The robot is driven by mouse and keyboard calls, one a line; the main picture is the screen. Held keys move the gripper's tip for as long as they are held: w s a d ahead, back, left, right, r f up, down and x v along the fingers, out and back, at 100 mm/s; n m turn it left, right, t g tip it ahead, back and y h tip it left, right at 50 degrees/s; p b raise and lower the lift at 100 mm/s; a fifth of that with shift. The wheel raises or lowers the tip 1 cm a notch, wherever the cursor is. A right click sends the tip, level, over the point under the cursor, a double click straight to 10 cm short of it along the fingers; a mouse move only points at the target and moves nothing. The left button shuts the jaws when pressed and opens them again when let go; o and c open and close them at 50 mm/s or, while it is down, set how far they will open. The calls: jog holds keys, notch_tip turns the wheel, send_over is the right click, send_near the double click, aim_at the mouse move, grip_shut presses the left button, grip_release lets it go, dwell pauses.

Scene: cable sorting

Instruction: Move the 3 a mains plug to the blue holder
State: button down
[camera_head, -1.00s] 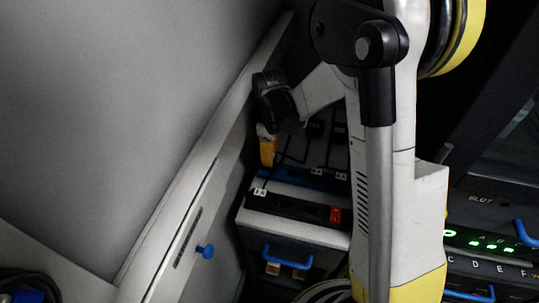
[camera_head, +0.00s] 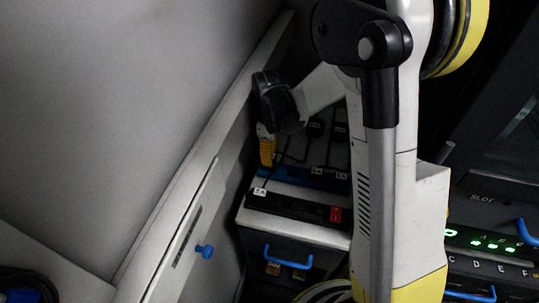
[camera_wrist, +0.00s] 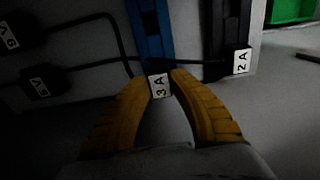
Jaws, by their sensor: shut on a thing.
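My gripper (camera_wrist: 160,100) has yellow fingers, closed around a plug labelled 3 A (camera_wrist: 158,86) in the wrist view. The plug's body is mostly hidden between the fingers. The blue holder (camera_wrist: 152,32) is a long strip; its near end lies right at the plug's label. I cannot tell whether the plug is seated in it or just above it. In the head view my gripper (camera_head: 267,160) points down at the left end of the blue holder (camera_head: 328,183); the plug cannot be made out there.
A black strip (camera_wrist: 233,25) with a 2 A plug (camera_wrist: 242,62) runs beside the blue one; it also shows in front with a red switch (camera_head: 336,214). Other labelled plugs (camera_wrist: 37,87) with black cables lie left. A pale wall panel (camera_head: 190,190) stands close left of my gripper.

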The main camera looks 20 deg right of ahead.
jog(key=shift+f+b, duration=1.3)
jog(key=shift+f, duration=0.1)
dwell(1.6)
jog(key=c, duration=0.6)
grip_release()
jog(key=shift+r, duration=0.15)
jog(key=shift+r+p, duration=2.4)
jog(key=shift+r, duration=1)
